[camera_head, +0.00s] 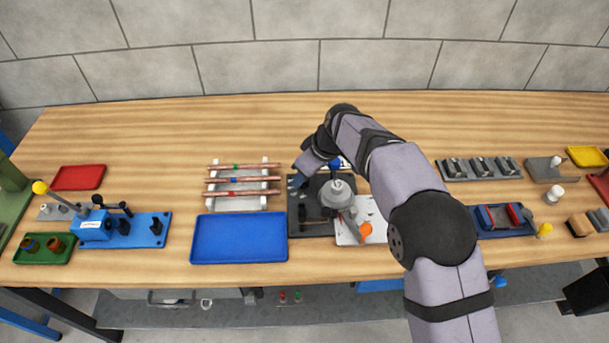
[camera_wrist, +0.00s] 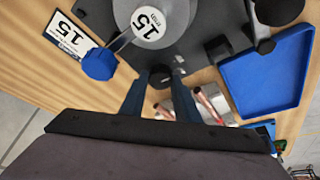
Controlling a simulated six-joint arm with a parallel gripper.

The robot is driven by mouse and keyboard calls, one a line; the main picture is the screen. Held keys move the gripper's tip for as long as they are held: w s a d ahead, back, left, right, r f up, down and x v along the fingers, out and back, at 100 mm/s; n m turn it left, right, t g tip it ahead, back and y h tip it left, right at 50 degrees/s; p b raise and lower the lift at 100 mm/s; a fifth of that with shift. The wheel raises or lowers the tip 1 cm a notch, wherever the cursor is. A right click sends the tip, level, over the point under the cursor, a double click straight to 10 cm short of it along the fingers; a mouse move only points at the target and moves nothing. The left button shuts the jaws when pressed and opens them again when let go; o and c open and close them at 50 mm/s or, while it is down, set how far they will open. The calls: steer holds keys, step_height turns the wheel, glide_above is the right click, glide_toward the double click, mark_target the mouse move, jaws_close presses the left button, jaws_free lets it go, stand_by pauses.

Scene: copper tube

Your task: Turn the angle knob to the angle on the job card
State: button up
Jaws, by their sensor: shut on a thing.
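My gripper (camera_head: 297,182) is at the left back corner of the bender's dark base plate (camera_head: 298,227). In the wrist view its fingers (camera_wrist: 159,79) are closed around a small black knob (camera_wrist: 160,72). That knob is mostly hidden by the gripper in the head view. A white card (camera_wrist: 68,36) also marked "15" lies beside a blue knob (camera_wrist: 100,63). I cannot read its smaller print or any angle.
An orange-tipped lever (camera_head: 366,231) is over a white plate (camera_head: 347,233) in front of the former. An empty blue tray (camera_head: 239,238) and a rack of copper tubes (camera_head: 240,180) are to the left. My arm covers the bench just right of the bender.

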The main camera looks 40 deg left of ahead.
steer(key=o, duration=1)
steer(key=shift+o, duration=0.2)
steer(key=b+v, duration=0.2)
steer(key=v, duration=0.5)
steer(key=shift+r, duration=0.25)
